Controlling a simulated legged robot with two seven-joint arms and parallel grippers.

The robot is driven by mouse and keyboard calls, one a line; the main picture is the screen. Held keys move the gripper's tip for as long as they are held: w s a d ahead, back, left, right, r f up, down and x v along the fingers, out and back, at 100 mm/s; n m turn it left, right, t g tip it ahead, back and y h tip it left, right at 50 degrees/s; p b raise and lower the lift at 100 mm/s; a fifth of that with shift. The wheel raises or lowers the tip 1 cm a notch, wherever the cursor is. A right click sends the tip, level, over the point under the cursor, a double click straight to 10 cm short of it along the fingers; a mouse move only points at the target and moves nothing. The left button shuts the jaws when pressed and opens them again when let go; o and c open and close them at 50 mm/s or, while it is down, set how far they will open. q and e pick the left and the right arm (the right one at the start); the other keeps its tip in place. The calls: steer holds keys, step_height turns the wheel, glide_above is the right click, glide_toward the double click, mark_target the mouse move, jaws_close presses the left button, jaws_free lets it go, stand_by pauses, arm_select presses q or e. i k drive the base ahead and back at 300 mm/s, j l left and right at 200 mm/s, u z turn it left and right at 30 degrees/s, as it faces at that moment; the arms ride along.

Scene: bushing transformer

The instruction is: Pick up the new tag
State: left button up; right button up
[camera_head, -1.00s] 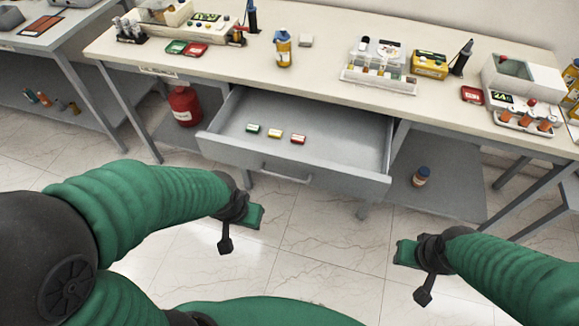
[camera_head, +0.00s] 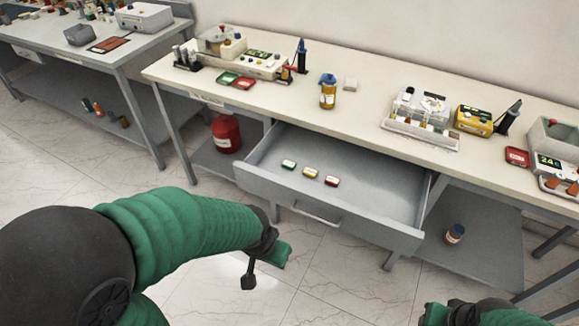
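Three small tags lie in a row in the open drawer (camera_head: 375,195): a green one (camera_head: 289,165), a yellow one (camera_head: 311,173) and a red one (camera_head: 332,181). I cannot tell which of them is the new tag. My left gripper (camera_head: 268,268) is in front of the drawer, below the tags in the picture and apart from them. My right gripper (camera_head: 436,315) is at the bottom edge, right of the drawer and partly cut off.
A red canister (camera_head: 226,134) stands below. The floor in front is clear.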

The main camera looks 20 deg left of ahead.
mark_target(288, 164)
steer(key=i+j+u, duration=0.6)
steer(key=i, duration=0.2)
steer(key=i+j+u, duration=0.1)
steer(key=i+u, duration=0.25)
steer(key=i, duration=0.05)
